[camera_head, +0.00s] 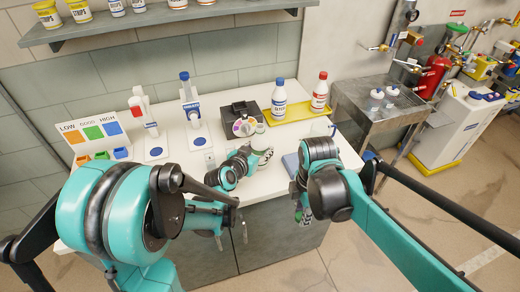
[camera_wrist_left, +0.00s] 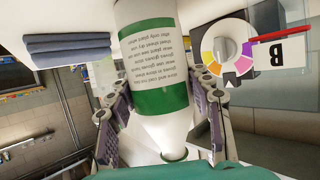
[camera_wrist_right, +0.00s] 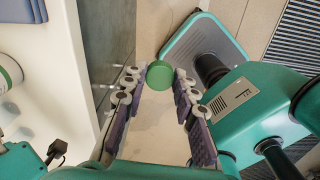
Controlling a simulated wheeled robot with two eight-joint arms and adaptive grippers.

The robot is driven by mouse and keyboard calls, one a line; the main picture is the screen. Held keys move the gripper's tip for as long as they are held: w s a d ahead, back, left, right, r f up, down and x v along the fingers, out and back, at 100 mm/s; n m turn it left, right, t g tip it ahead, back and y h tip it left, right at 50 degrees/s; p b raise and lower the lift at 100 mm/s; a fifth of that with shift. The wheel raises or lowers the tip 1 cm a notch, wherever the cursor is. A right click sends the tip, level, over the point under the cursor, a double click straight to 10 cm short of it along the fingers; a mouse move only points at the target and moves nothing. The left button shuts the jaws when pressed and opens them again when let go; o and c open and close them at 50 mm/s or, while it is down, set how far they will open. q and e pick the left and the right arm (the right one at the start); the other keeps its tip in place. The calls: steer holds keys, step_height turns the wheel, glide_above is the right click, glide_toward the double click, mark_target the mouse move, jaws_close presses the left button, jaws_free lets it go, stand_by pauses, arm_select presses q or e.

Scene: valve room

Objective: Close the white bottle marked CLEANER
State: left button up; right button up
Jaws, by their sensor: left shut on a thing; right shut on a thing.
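The white bottle (camera_wrist_left: 155,60) with a green-banded label of small print is between the fingers of my left gripper (camera_wrist_left: 160,125), which is shut on it. The neck, with a thin green edge, points to the bottom of the left wrist view. The word CLEANER does not show. The bottle's edge (camera_wrist_right: 8,75) also shows at the left of the right wrist view. My right gripper (camera_wrist_right: 165,90) is shut on a round green cap (camera_wrist_right: 159,75) at its fingertips, apart from the bottle. In the head view the right gripper (camera_head: 302,205) is over the counter's front edge.
A yellow tray (camera_head: 300,114) holds a blue-capped bottle (camera_head: 278,101) and a red-capped bottle (camera_head: 320,94). A dark dial box (camera_head: 241,113) stands behind my left gripper. Folded blue cloths (camera_wrist_left: 68,46) lie nearby. A metal cart (camera_head: 372,115) stands right of the white counter (camera_head: 180,172).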

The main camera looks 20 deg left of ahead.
mark_target(257, 142)
arm_select(q)
steer(key=shift+r, duration=0.15)
arm_select(e)
steer(key=shift+r, duration=0.1)
